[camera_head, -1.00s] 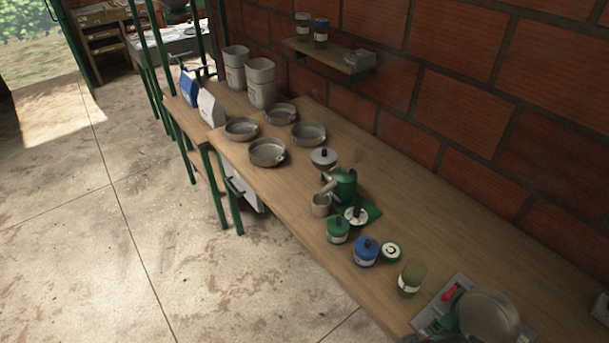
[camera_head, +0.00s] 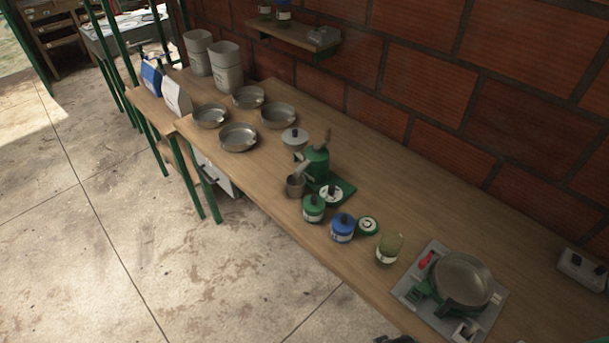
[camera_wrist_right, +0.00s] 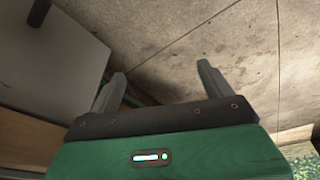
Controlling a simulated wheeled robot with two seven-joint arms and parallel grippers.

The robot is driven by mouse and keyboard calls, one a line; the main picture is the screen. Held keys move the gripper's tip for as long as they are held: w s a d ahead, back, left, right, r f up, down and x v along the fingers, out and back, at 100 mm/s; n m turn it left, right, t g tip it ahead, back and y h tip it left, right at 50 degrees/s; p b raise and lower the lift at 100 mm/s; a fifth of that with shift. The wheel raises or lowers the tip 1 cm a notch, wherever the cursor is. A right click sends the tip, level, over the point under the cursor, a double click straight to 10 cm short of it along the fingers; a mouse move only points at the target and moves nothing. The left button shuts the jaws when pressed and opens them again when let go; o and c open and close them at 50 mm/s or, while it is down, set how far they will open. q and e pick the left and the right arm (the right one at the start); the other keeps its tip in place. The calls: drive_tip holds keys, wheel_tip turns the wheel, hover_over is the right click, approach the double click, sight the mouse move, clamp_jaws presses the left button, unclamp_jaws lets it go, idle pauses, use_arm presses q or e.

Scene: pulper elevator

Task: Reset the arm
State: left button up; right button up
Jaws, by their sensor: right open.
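My right gripper (camera_wrist_right: 161,72) is in the right wrist view. Its two fingers stand well apart with nothing between them, and the concrete floor shows behind. A pale flat panel is at the left of that view. In the head view no gripper shows clearly; a small dark shape sits at the bottom edge, and I cannot tell what it is. My left gripper is not in view.
A long wooden bench (camera_head: 440,215) runs along the brick wall. On it are metal pans (camera_head: 238,138), a green grinder (camera_head: 316,165), a blue-lidded jar (camera_head: 342,228) and a scale with a pan (camera_head: 462,278). The floor (camera_head: 110,240) at left is clear.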

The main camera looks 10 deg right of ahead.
drive_tip(key=s+f, duration=0.4)
drive_tip(key=f, duration=0.8)
drive_tip(key=s+d+f+g, duration=0.1)
drive_tip(key=s+d+f, duration=0.1)
drive_tip(key=s+f, duration=0.6)
drive_tip(key=s+d+f, duration=0.1)
drive_tip(key=s+f, duration=0.7)
drive_tip(key=s, duration=0.1)
drive_tip(key=shift+s+d+f+g, duration=0.35)
drive_tip(key=shift+d+f+g, duration=0.05)
